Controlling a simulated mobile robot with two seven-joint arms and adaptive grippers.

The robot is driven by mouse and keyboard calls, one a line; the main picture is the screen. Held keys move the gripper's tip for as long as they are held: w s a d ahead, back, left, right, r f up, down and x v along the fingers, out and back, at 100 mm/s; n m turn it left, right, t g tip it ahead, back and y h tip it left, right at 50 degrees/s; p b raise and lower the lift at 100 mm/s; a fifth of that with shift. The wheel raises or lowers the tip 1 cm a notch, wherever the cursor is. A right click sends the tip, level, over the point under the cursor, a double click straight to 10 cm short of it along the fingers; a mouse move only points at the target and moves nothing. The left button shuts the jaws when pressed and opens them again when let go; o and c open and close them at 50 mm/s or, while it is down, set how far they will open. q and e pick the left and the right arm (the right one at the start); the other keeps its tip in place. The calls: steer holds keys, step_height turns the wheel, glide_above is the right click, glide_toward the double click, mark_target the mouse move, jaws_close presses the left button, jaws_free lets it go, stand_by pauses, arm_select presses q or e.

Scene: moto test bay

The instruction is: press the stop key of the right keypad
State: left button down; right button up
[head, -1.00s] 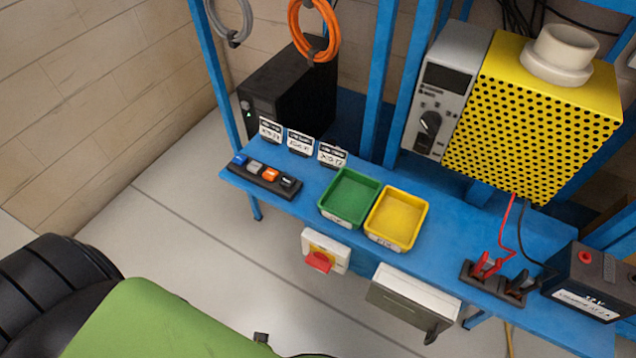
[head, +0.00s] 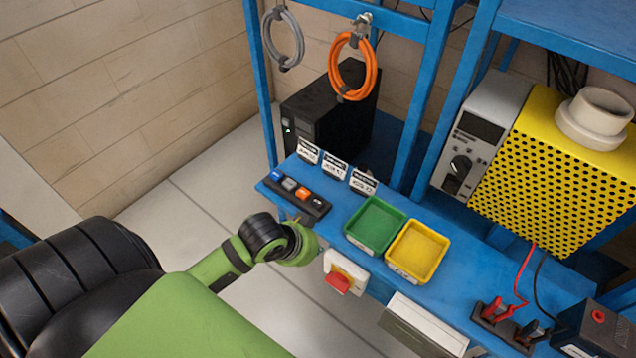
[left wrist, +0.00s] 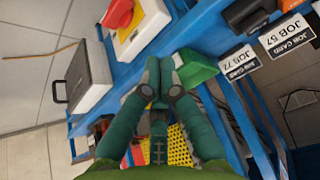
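A black key strip (head: 293,194) lies on the left end of the blue bench in the head view, with blue, grey, orange and black keys in a row. No second keypad shows, and I cannot read a stop label. My left arm comes in from the left, its green hand end (head: 300,246) in front of the bench edge, just below the strip's right end; its fingers are not clear there. In the left wrist view my left gripper (left wrist: 160,68) has its two teal fingers together, with nothing seen between them. My right gripper is not in view.
A red-knobbed switch (head: 340,281) and a grey box (head: 422,328) stick out from the bench front. Green (head: 376,224) and yellow (head: 418,250) trays stand right of the strip. Job cards (head: 334,169) stand behind it. A yellow perforated box (head: 550,165) is at the right.

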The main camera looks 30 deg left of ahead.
arm_select(q)
steer(key=w+a+r+m+t, duration=0.2)
steer(key=w+a+r, duration=0.2)
steer(key=w, duration=0.3)
step_height(320, 180, up, 5)
steer(key=t+h, duration=0.1)
glide_above(315, 203)
steer(key=shift+f, duration=0.2)
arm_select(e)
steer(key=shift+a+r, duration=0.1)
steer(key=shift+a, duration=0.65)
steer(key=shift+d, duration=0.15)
arm_select(q)
step_height(315, 203, down, 7)
steer(key=b, duration=0.7)
steer(key=shift+d+r, duration=0.1)
steer(key=shift+r, duration=0.05)
steer(key=shift+f+b, duration=0.5)
steer(key=shift+f, duration=0.55)
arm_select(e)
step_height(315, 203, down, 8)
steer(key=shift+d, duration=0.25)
